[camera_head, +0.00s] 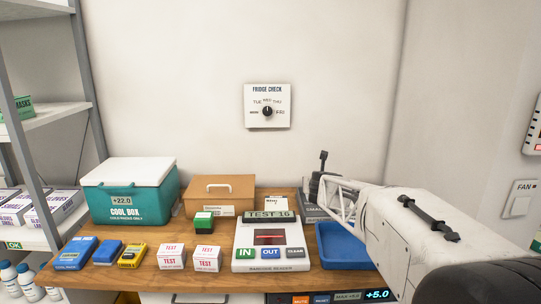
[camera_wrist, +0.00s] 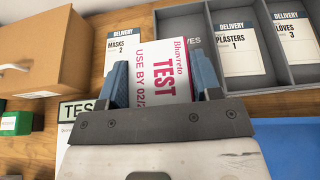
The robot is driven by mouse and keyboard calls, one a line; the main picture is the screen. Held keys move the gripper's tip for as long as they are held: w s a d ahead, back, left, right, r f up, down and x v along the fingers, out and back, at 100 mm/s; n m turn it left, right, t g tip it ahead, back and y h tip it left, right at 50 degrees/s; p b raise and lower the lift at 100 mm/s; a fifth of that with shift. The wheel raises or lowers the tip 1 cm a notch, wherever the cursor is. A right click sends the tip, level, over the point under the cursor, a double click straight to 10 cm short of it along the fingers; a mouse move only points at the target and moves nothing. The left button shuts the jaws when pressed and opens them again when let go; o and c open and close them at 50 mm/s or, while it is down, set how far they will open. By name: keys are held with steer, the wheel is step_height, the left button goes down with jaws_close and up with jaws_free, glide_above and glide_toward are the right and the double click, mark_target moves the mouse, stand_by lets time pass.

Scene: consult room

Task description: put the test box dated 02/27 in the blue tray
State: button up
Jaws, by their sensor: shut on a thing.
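My gripper (camera_wrist: 162,84) is shut on a white test box (camera_wrist: 160,55) with pink print. Its blue-grey fingers press the box's two sides. The box reads "TEST" and "USE BY 02/2"; the rest of the date is hidden. In the head view my gripper (camera_head: 319,186) is above the back of the table, and the held box cannot be made out. The blue tray (camera_head: 343,246) is at the table's right, partly behind my arm; its edge shows in the wrist view (camera_wrist: 290,142). Two other test boxes (camera_head: 171,256) (camera_head: 207,259) stand at the front, their dates unreadable.
A barcode reader (camera_head: 272,254) showing "TEST 16" stands left of the tray. Behind are a brown case (camera_head: 219,192) and a grey divided delivery organiser (camera_wrist: 262,74). A cool box (camera_head: 127,192) and blue and yellow packs (camera_head: 132,255) are at left.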

steer(key=shift+d, duration=0.1)
steer(key=shift+s+d+f+n+y, duration=0.25)
steer(key=shift+d+n+y, duration=0.1)
steer(key=shift+d+y, duration=0.05)
steer(key=shift+s+d+f+n+y, duration=0.25)
steer(key=shift+d+n+y, duration=0.1)
steer(key=shift+d+y, duration=0.05)
steer(key=s+d+f+n+g+y, duration=0.2)
steer(key=s+d+n+y, duration=0.1)
steer(key=s, duration=0.3)
steer(key=s+d+f+n+g+y, duration=0.1)
steer(key=s+d+n+g+y, duration=0.1)
steer(key=s, duration=0.5)
steer(key=d+n+y, duration=0.1)
steer(key=n+y, duration=0.1)
steer(key=y, duration=0.1)
steer(key=shift+d+f+n, duration=0.3)
steer(key=shift+f, duration=0.1)
steer(key=shift+f, duration=0.2)
steer(key=shift+f, duration=3.2)
steer(key=shift+f, duration=0.6)
